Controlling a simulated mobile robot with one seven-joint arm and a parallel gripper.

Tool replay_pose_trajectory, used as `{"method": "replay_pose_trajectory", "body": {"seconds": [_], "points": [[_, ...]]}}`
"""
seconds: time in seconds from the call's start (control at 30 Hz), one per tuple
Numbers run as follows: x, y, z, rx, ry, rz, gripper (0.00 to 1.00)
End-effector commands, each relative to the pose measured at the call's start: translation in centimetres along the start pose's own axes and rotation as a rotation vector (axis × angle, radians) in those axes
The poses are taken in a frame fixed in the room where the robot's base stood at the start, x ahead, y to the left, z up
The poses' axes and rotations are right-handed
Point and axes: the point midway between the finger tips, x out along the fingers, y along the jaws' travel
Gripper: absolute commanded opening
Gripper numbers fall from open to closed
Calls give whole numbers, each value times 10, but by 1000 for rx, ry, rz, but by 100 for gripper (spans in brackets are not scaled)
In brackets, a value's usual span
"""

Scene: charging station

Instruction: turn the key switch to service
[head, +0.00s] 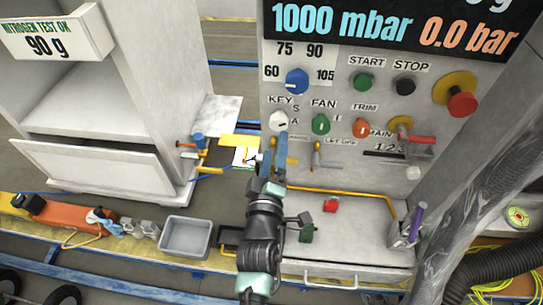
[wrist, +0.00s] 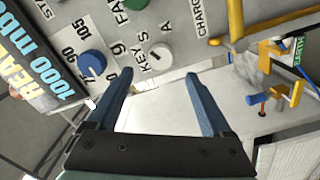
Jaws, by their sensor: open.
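The key switch (head: 279,121) is a small white round knob on the grey panel, under the label KEY, with S and A marked at its right. A dark mark shows on it, but I cannot tell surely which letter it points to. In the wrist view the key switch (wrist: 161,53) lies ahead, between the fingertips in the picture. My gripper (head: 274,152) is just below the switch in the head view. In the wrist view my gripper (wrist: 160,75) has its two blue fingers wide apart, with nothing between them and apart from the knob.
A blue dial (head: 297,81) is above the switch and a green FAN knob (head: 321,124) to its right. An orange TRIM knob (head: 361,128) and red emergency button (head: 462,102) are farther right. A yellow rail (head: 345,192) runs below. Valves (head: 199,145) stand left.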

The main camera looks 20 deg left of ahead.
Motion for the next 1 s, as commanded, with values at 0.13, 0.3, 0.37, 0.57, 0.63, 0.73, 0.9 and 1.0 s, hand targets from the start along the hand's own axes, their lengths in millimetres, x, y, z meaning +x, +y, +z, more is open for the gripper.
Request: {"method": "replay_pose_trajectory", "body": {"seconds": [0.13,0.3,0.37,0.57,0.63,0.73,0.9,1.0], "points": [[-19,3,-3,-1,0,-5,84],[-36,0,-2,-1,2,-3,84],[-40,0,-1,-2,1,-3,84],[-44,0,0,-3,1,-1,84],[-44,0,0,-3,1,-1,84],[-44,0,0,-3,1,-1,84],[-44,0,0,-3,1,-1,84],[-44,0,0,-2,1,-1,84]]}}
